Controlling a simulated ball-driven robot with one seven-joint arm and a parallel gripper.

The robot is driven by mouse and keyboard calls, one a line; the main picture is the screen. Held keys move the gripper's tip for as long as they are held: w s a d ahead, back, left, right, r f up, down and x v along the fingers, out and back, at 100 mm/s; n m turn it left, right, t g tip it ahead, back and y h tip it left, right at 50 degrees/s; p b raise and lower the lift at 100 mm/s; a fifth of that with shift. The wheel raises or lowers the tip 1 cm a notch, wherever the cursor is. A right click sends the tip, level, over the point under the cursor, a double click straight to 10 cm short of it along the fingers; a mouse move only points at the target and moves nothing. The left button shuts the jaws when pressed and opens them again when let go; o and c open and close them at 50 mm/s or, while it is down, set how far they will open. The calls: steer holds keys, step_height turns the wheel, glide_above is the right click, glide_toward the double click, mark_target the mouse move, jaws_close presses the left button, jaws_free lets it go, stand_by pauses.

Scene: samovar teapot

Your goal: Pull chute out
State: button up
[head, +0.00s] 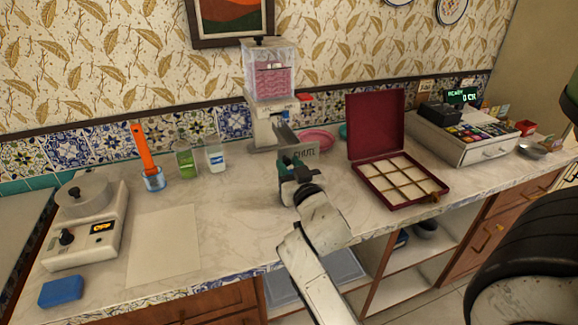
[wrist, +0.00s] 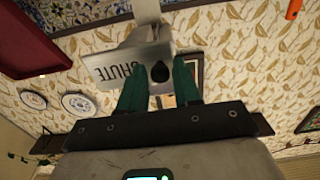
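The chute is a pale grey plate (head: 304,152) lettered CHUTE, at the front of the candy dispenser (head: 270,95) with its clear hopper of pink pieces. In the wrist view the chute plate (wrist: 125,68) is close ahead, with a round black knob (wrist: 160,74) at its edge. My gripper (head: 289,163) is at the chute in the head view. In the wrist view my gripper's green fingers (wrist: 161,72) lie on both sides of the knob. I cannot tell whether they press on it. In the head view the knob is hidden by my gripper.
An open red box (head: 392,180) with compartments is to the right; a cash register (head: 465,130) is beyond. Two glasses, green (head: 186,162) and white (head: 214,155), and an orange-handled tool (head: 143,150) stand left. A scale (head: 90,220) is far left. Paper (head: 163,245) lies on the counter.

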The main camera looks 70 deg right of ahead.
steer(key=shift+o, duration=1.2)
steer(key=b+v, duration=0.3)
steer(key=v, duration=0.7)
steer(key=shift+s+a, duration=0.25)
steer(key=shift+s, duration=0.05)
